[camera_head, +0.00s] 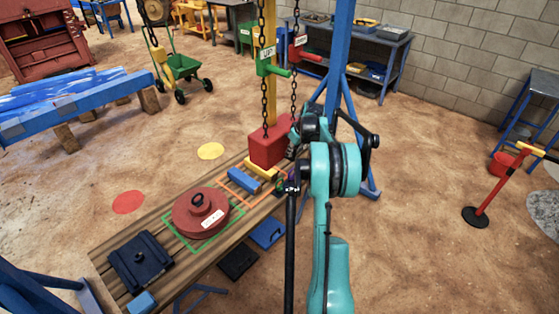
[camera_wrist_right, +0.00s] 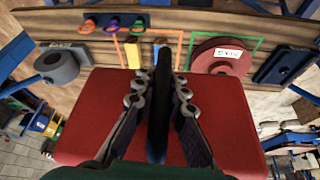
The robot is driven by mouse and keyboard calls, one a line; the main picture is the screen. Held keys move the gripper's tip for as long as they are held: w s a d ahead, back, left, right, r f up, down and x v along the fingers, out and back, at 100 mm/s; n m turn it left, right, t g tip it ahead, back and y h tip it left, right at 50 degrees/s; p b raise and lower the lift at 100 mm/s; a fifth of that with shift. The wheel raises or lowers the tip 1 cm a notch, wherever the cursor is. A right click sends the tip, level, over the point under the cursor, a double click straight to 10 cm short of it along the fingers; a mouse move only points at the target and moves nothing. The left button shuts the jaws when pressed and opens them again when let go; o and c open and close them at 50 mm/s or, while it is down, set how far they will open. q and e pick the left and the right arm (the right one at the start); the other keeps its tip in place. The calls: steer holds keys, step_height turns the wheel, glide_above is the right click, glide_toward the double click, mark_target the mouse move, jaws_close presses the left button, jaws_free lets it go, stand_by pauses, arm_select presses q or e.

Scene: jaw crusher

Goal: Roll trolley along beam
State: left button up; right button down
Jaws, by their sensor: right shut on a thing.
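A red block (camera_head: 268,145) stands at the far end of the wooden bench, with chains (camera_head: 265,95) running up from it out of the top of the head view. The trolley and the beam do not show. My right gripper (camera_head: 294,150) is beside the block's right edge, near the right chain (camera_head: 294,85). In the right wrist view the red block (camera_wrist_right: 85,125) lies below my fingers, and the right gripper (camera_wrist_right: 158,95) is shut on a narrow dark part (camera_wrist_right: 159,70). I cannot tell what this part belongs to. My left gripper is not in view.
The bench (camera_head: 110,250) holds a round dark-red weight (camera_head: 195,222), a dark-blue plate (camera_head: 140,262) and a blue block (camera_head: 243,180). A blue post (camera_head: 338,60) stands close behind my right arm. A red barrier post (camera_head: 490,195) is at the right. Open floor (camera_head: 420,230) lies between.

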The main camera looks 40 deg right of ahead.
steer(key=shift+d, duration=1.4)
steer(key=shift+w, duration=0.1)
steer(key=c, duration=1.5)
jaws_free()
steer(key=shift+c, duration=0.2)
steer(key=v, duration=1.2)
